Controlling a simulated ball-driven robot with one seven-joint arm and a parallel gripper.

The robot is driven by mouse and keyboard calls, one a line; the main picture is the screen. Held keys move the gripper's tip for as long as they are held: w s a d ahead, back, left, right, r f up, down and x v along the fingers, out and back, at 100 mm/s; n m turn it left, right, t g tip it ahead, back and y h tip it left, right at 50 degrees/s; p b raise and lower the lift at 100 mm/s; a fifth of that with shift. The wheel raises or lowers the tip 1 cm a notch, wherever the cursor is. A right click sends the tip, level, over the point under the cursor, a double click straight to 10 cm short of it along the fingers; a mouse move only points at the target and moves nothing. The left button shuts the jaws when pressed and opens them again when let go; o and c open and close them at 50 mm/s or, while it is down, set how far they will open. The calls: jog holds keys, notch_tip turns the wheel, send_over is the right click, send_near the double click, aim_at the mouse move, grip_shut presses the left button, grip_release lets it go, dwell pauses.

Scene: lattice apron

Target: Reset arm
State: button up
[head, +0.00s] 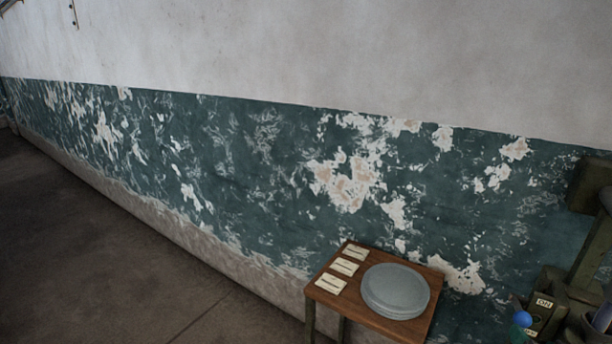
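My gripper and arm do not show in the head view, so where they are and what they hold cannot be seen. A small wooden table (335,302) stands against the wall at the lower right. A stack of round grey plates or discs (396,289) sits on its right part. Three small pale cards (344,267) lie in a row along its left side.
An olive-green machine (583,255) with an "ON" label and a blue knob (522,319) stands at the right edge, partly cut off. A peeling green-and-white wall (260,160) runs behind. The dark floor (110,270) at left is clear.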

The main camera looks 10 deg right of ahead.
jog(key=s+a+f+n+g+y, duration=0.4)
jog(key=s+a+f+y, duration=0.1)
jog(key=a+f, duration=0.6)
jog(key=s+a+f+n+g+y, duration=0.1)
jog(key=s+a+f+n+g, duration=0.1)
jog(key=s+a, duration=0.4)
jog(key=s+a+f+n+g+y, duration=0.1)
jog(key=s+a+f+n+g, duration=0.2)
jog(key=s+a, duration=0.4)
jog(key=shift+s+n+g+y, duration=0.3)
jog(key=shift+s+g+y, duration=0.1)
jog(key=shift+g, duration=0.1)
